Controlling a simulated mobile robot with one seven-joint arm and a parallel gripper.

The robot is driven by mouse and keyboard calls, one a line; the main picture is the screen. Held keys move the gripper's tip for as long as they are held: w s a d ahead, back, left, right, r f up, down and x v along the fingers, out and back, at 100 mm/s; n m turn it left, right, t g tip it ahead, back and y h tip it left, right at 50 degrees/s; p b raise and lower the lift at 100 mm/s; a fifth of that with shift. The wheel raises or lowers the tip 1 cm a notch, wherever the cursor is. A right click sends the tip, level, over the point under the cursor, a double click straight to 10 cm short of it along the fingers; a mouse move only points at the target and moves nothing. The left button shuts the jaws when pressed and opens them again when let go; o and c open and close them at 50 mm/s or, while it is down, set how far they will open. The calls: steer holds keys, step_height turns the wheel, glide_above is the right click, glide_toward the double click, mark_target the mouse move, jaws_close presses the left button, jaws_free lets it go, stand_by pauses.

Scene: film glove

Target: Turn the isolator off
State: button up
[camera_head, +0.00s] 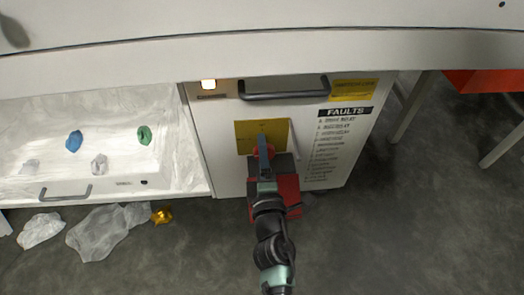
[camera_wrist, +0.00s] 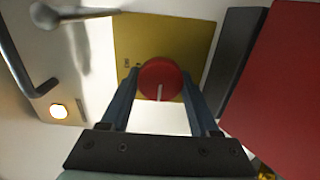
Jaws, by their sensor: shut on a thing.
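The isolator is a round red knob (camera_wrist: 162,78) with a white line, set on a yellow plate (camera_head: 244,133) on the front of a white cabinet (camera_head: 215,145). The plate also shows in the wrist view (camera_wrist: 205,30). In that view the white line points down the picture, between the fingers. My gripper (camera_wrist: 160,76) is shut on the knob, one finger on each side. In the head view my gripper (camera_head: 264,150) covers most of the knob. Small dark marks on the plate beside the knob are too small to read.
A red box (camera_head: 290,190) with a dark top sits just below the plate, close to my gripper. A grey handle (camera_head: 284,95) and a lit lamp (camera_head: 208,85) are above. A thin rod (camera_head: 294,142) stands right of the plate. Crumpled clear film (camera_head: 100,232) lies on the floor at left.

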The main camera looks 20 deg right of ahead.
stand_by(0.4)
steer(key=o, duration=1.3)
steer(key=shift+o, duration=0.2)
steer(key=v, duration=1.3)
steer(key=shift+s, duration=0.1)
